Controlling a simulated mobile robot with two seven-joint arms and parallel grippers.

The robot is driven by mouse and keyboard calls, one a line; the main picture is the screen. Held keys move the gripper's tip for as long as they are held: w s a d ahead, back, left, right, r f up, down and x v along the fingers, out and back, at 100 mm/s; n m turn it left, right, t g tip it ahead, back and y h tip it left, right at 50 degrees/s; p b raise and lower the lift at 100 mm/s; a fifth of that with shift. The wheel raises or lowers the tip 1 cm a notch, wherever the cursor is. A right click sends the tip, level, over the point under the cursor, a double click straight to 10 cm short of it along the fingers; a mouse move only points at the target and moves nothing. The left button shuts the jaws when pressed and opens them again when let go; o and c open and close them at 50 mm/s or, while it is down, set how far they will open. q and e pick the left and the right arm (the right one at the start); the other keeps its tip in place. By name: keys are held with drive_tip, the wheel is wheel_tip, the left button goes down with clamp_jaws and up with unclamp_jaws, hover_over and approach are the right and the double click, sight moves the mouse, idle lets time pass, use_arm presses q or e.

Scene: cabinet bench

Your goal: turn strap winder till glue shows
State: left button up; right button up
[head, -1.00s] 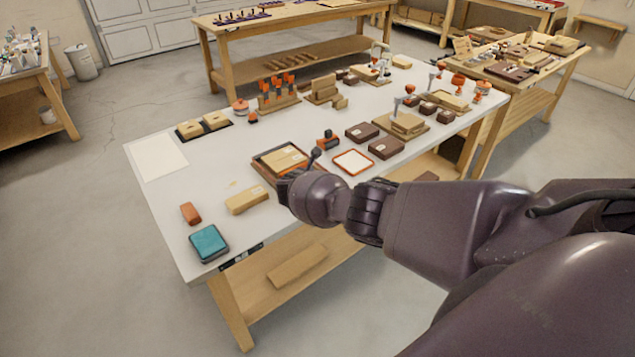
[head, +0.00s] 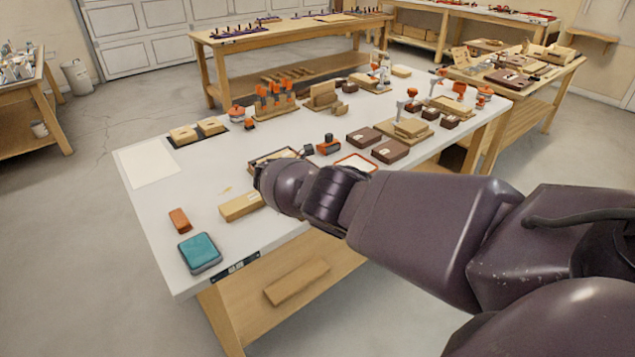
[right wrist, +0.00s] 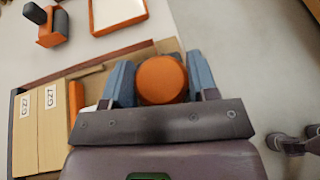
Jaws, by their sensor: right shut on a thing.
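In the right wrist view my right gripper (right wrist: 160,82) is shut on a round orange knob (right wrist: 162,80), with one blue-grey finger on each side of it. The knob sits at the edge of a wooden tray (right wrist: 88,92); I take it to be the strap winder's knob, but its base is hidden under the hand. Two tan packs marked GZ7 (right wrist: 38,118) lie in the tray, left of the gripper. In the head view my right wrist covers the gripper, the knob and most of the tray (head: 268,157). No glue can be made out. My left gripper is out of view.
A tan block (head: 239,206), an orange block (head: 179,220) and a teal box (head: 199,250) lie at the table's near left. An orange-and-black tool (head: 328,144) and an orange-rimmed white tray (head: 357,162) stand beyond my wrist.

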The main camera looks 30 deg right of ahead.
drive_tip(key=o, duration=0.9)
drive_tip(key=p+v, duration=0.1)
drive_tip(key=v, duration=0.9)
drive_tip(key=shift+a+r, duration=0.15)
drive_tip(key=shift+a, duration=0.2)
idle(0.3)
idle(0.5)
